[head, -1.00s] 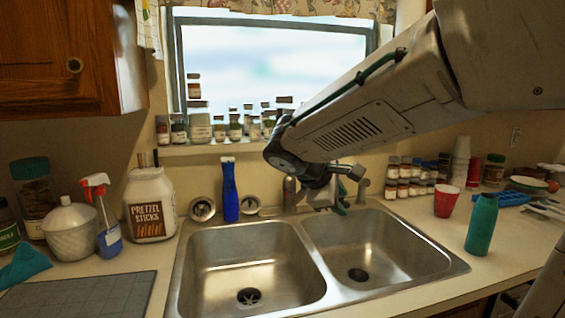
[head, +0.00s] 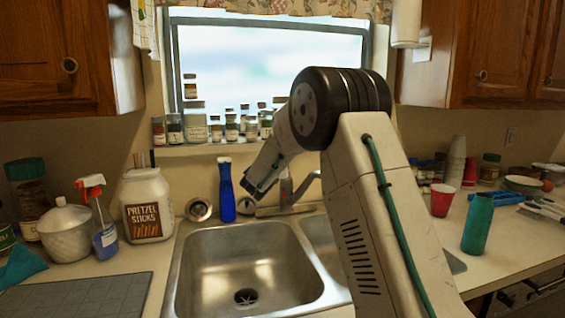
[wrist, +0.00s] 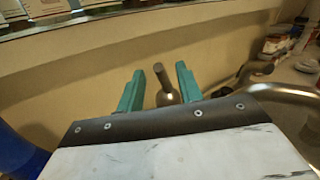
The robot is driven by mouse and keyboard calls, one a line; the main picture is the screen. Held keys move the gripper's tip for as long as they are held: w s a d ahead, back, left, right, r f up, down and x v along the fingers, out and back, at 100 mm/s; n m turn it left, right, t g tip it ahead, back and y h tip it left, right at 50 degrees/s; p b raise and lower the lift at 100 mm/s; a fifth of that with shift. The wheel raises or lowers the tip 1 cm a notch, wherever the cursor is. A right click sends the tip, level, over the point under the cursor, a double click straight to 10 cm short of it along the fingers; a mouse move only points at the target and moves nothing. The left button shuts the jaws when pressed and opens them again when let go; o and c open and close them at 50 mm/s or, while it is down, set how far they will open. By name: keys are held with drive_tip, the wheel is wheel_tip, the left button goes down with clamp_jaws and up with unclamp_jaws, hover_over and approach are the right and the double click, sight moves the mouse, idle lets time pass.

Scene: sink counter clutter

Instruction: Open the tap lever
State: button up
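The metal tap (head: 287,190) stands behind the two sinks, with its spout rising to the right. In the wrist view the tap's lever post (wrist: 166,97) shows upright between my two green fingers, and the curved spout (wrist: 270,88) lies to the right. My gripper (wrist: 160,72) is open, with a gap between its fingers. No contact with the lever is visible. In the head view my gripper hangs just left of the tap, and its fingertips are hard to make out there.
A blue bottle (head: 227,190) stands close to the left of my gripper. Spice jars (head: 230,128) line the window sill behind. A pretzel jar (head: 147,205) is farther left. A red cup (head: 442,200) and a teal bottle (head: 478,222) stand right. The left sink (head: 250,262) is empty.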

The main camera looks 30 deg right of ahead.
drive_tip(key=shift+x, duration=2.2)
